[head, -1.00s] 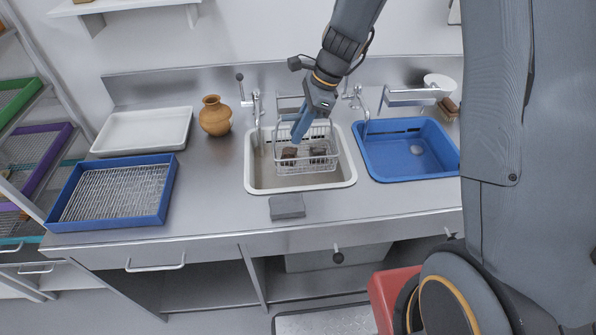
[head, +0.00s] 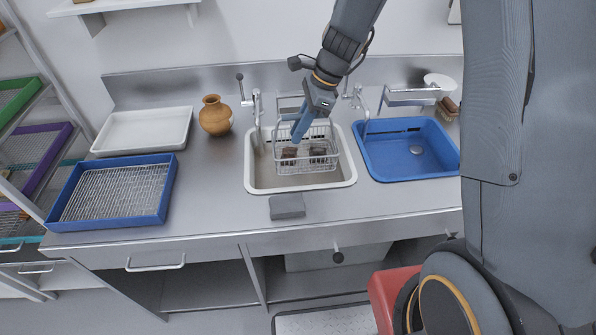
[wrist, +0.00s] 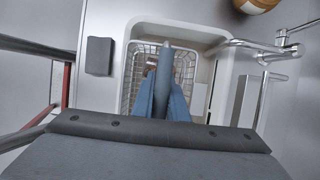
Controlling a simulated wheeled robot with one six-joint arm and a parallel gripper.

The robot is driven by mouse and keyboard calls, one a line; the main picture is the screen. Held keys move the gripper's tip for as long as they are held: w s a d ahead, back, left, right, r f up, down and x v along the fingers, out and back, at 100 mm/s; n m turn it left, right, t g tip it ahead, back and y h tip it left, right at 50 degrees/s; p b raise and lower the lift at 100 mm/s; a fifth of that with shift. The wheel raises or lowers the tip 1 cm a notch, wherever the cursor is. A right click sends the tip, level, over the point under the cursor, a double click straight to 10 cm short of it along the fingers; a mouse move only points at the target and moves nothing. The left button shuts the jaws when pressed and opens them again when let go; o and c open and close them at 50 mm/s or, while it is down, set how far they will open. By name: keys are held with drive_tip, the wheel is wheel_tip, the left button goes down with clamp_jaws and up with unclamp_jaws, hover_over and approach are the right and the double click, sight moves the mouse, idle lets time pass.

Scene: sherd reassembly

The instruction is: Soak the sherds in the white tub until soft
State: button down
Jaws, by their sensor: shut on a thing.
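The white tub (head: 251,178) is set into the steel counter. A white wire basket (head: 331,168) is in it, its rim near the level of the tub's rim. Brown sherds (head: 288,157) lie in the basket, and I cannot tell whether water covers them. My gripper (head: 297,134) has blue fingers and is shut on the basket's handle from above. In the wrist view my gripper (wrist: 164,98) closes around a grey bar (wrist: 166,57) over the basket (wrist: 136,78). The fingers and bar hide much of the basket's inside.
A blue tub (head: 385,171) is on the right. Taps (head: 257,112) stand behind the tubs. A grey block (head: 287,207) lies in front of the white tub. An orange jar (head: 215,118), a white tray (head: 145,115) and a blue rack tray (head: 75,223) are on the left.

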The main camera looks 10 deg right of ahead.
drive_tip(key=shift+r, duration=0.15)
idle(0.4)
drive_tip(key=shift+r+p, duration=2.3)
drive_tip(key=shift+r, duration=0.1)
